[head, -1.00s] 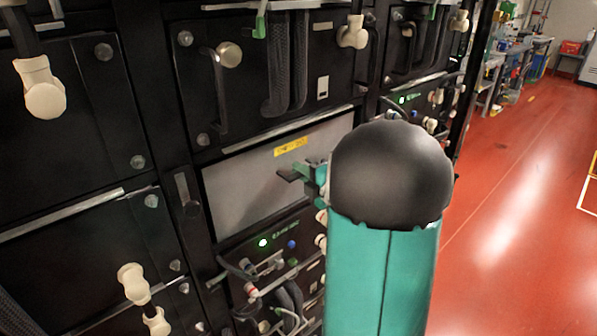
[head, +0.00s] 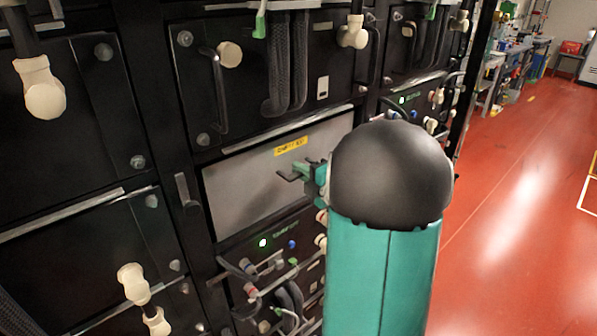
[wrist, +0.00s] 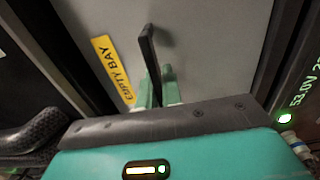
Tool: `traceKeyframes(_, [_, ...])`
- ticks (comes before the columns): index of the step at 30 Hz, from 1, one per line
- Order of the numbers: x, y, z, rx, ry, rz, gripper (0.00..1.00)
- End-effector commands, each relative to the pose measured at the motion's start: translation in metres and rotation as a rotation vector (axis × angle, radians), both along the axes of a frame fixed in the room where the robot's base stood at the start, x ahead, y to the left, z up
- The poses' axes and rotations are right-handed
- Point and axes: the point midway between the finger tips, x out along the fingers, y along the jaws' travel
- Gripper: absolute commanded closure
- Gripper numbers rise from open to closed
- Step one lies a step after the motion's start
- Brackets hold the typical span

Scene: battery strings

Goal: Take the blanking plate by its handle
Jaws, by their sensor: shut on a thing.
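The blanking plate (head: 240,190) is a grey panel with a yellow label in the rack, below a black battery module. In the wrist view the plate (wrist: 200,50) fills the upper middle, and its label reads "EMPTY BAY". Its dark bar handle (wrist: 148,50) stands out from the plate. My gripper (head: 300,172) is at the handle, its green fingers shut on it; the fingers (wrist: 158,88) also show in the wrist view, partly hidden behind the gripper body. My arm hides the right end of the plate in the head view.
Black battery modules (head: 265,80) with cream connectors and hanging black cables surround the bay. A unit with a green light (head: 262,243) and cables sits just below the plate. Open red floor (head: 510,200) lies to the right, with a cluttered bench (head: 515,65) beyond.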

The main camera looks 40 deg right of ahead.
Motion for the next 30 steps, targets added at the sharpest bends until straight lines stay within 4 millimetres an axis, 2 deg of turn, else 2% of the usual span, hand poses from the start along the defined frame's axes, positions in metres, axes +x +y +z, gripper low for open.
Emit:
traceKeyframes(21, [0.0,0.0,0.014,-0.003,-0.005,0.001,1.0])
traceKeyframes(30, [0.0,0.0,0.014,-0.002,-0.004,0.001,1.0])
